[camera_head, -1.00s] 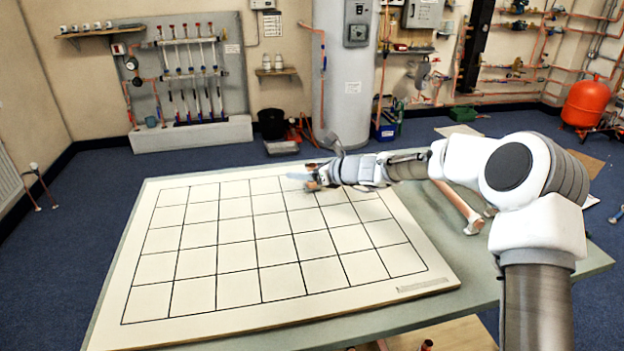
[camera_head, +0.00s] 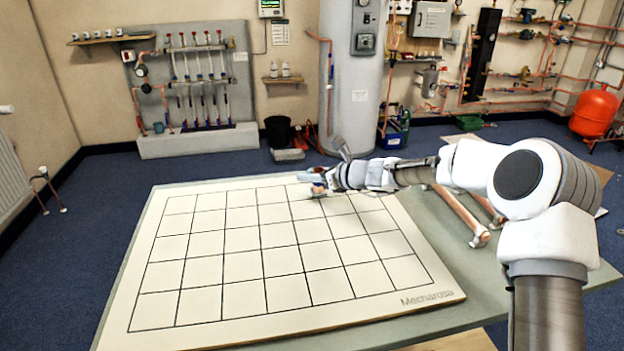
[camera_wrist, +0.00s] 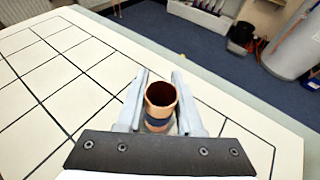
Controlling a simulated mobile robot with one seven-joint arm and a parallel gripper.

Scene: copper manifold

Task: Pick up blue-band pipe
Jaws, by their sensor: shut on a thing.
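The blue-band pipe (camera_wrist: 160,97) is a short copper tube with an open top and a dark blue band below its rim. In the wrist view my gripper (camera_wrist: 160,100) has one finger on each side of it and is shut on it. The pipe's lower end is hidden. In the head view my gripper (camera_head: 314,188) is over the far edge of the white grid board (camera_head: 410,275). The pipe is too small there to tell its height above the board.
The board lies on a grey-green table (camera_head: 505,268). Copper pipes (camera_head: 458,213) with pale fittings lie on the table at the right, partly behind my arm. The grid squares in view are bare. A grey cylinder (camera_head: 350,95) stands beyond the table.

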